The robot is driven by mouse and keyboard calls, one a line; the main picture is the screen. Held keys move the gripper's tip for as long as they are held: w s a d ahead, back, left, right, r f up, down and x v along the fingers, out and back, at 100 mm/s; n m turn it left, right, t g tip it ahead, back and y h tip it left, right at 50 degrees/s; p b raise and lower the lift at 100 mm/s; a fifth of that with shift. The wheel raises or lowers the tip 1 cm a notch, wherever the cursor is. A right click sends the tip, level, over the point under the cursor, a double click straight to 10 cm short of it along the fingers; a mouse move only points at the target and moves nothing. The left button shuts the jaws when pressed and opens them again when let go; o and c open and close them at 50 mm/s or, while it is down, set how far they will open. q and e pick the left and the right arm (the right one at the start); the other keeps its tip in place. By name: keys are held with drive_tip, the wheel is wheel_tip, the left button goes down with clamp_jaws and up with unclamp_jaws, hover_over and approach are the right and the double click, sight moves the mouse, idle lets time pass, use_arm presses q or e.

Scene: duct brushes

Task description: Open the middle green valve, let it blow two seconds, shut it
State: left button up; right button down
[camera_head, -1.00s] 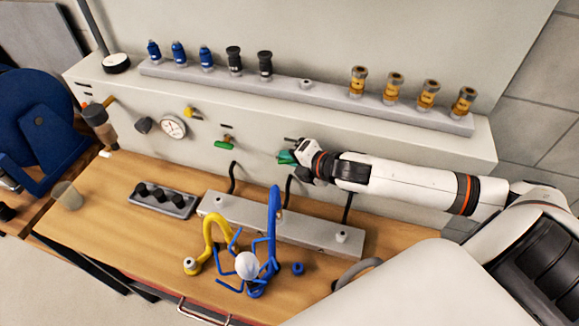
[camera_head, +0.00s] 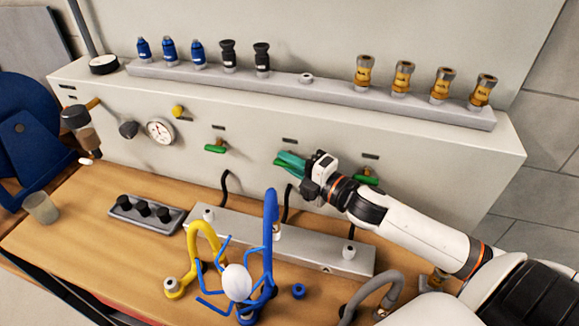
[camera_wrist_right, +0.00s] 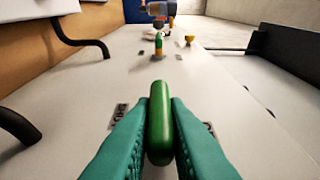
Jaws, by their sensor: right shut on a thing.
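The middle green valve's handle (camera_wrist_right: 160,125) is between the teal fingertips of my right gripper (camera_wrist_right: 160,140) in the right wrist view. The fingers are shut on it from both sides, and its long bar points along the view. In the head view my right gripper (camera_head: 290,162) is at the panel front, and its fingers largely hide this handle. The left green valve (camera_head: 215,148) and the right green valve (camera_head: 365,178) stand on either side. My left gripper is not in view.
A gauge (camera_head: 160,131) and a yellow knob (camera_head: 178,111) are on the panel at left. Black hoses (camera_head: 225,185) hang below the valves. A grey manifold bar (camera_head: 310,242), a yellow hooked piece (camera_head: 200,240) and a blue hooked stand (camera_head: 270,230) are on the bench.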

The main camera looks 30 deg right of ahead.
idle(0.3)
drive_tip(key=c, duration=1.5)
unclamp_jaws()
drive_tip(key=shift+o, duration=0.2)
drive_tip(key=shift+s, duration=0.15)
drive_tip(key=shift+s+d+f, duration=0.15)
drive_tip(key=shift+s, duration=0.1)
drive_tip(key=b+v, duration=0.2)
drive_tip(key=v, duration=0.9)
drive_tip(key=shift+s, duration=0.1)
